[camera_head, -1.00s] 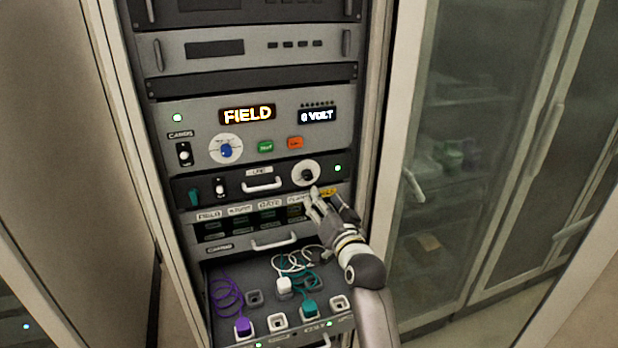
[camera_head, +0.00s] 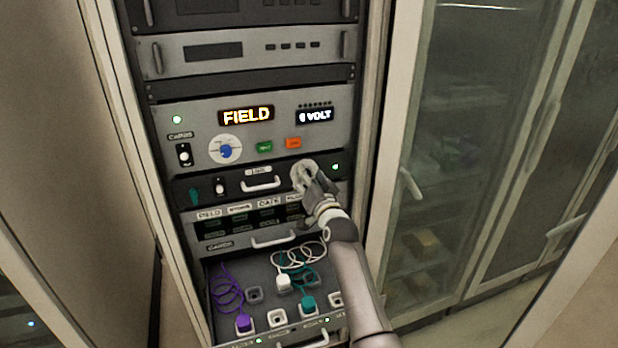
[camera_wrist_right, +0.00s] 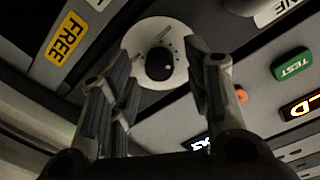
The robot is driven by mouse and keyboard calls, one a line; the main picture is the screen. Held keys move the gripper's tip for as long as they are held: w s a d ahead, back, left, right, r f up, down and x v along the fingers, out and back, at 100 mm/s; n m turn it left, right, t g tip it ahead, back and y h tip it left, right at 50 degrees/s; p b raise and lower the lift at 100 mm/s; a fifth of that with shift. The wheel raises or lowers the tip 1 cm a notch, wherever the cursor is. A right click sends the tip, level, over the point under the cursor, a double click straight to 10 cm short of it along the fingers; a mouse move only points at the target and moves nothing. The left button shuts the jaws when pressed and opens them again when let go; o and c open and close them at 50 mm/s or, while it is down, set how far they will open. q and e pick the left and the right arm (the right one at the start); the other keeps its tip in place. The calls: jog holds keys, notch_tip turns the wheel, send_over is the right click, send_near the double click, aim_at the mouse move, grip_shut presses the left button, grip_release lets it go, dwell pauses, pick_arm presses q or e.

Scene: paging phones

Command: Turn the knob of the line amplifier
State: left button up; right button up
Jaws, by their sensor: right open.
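The line amplifier (camera_head: 283,175) is the dark rack unit with a LINE label and a handle. Its black knob (camera_wrist_right: 159,64) sits on a round white dial (camera_wrist_right: 150,38) in the right wrist view. In the head view the dial (camera_head: 302,170) shows partly, and my gripper hides the knob. My right gripper (camera_head: 313,180) is in front of the dial. In the right wrist view its two fingers (camera_wrist_right: 164,75) are open, one on each side of the knob, with gaps to it. I cannot tell how far the fingertips are from the panel. My left gripper is not in view.
Above is a panel with a FIELD display (camera_head: 246,115), a blue knob (camera_head: 225,151), a green button (camera_head: 264,147) and an orange button (camera_head: 293,143). Below is a cards panel (camera_head: 217,245) and an open tray (camera_head: 262,320) with plugs and coiled cords. Glass cabinet doors (camera_head: 470,150) stand at right.

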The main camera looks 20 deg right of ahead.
jog(key=shift+w, duration=0.15)
grip_shut()
jog(key=shift+n, duration=0.3)
jog(key=n, duration=1.1)
jog(key=shift+a+n+b, duration=0.1)
jog(key=shift+n+b, duration=0.2)
jog(key=shift+b, duration=0.1)
dwell(0.4)
